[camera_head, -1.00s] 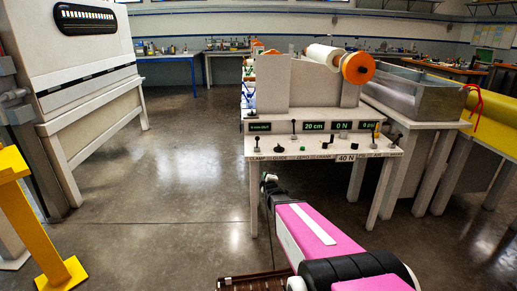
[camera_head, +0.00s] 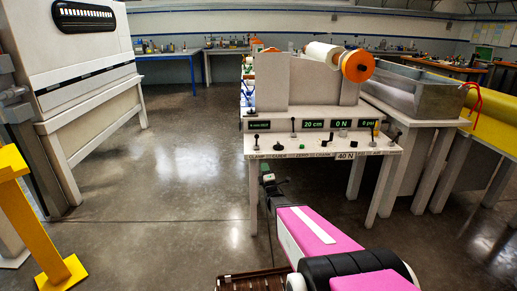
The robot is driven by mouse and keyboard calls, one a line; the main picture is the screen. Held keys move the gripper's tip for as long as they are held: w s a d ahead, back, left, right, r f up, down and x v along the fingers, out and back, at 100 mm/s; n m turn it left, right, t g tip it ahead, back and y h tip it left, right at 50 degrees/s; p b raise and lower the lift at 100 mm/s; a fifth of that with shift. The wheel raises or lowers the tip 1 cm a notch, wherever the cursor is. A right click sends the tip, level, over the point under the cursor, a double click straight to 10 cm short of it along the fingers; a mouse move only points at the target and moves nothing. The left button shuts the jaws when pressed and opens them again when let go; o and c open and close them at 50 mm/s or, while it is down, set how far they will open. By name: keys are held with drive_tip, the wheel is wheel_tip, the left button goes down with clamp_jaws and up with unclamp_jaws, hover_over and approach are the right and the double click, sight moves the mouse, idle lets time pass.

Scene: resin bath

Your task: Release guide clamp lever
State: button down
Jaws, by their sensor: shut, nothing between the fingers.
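The control bench (camera_head: 320,155) carries a row of small levers and knobs on its front shelf. A short dark lever (camera_head: 256,141) stands upright at the left end, above a label that seems to read CLAMP; a small dark knob (camera_head: 277,147) is beside it near a GUIDE label. Which one is the guide clamp lever is too small to tell for sure. My gripper (camera_head: 267,180) is shut and empty. It appears below the shelf's front edge in the picture, near its left end, apart from the levers.
A taller lever (camera_head: 293,127), a green knob (camera_head: 303,147) and more controls stand along the shelf. An orange-ended roll (camera_head: 357,65) sits above the displays. A metal tank (camera_head: 425,92) is at right, a yellow stand (camera_head: 40,220) at left. The floor (camera_head: 160,190) between is clear.

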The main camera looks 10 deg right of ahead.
drive_tip(key=x, duration=1.4)
